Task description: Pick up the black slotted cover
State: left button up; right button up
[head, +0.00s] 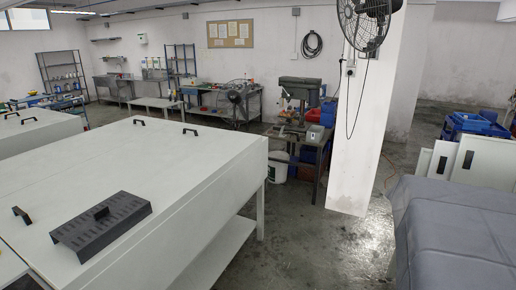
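The black slotted cover (90,228) lies on the large white table top (170,175) at the lower left of the head view. Neither of my grippers shows in this view.
Several black handles, one (21,215) left of the cover, stand on the white surfaces. A white pillar (362,120) with a black fan (364,22) and a drill press (300,95) stand behind. A grey-draped table (455,235) is at the right. Bare floor (310,240) lies between.

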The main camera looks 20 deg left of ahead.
aim_at(86, 234)
jog(key=u, duration=0.9)
jog(key=i, duration=1.55)
jog(key=u, duration=0.6)
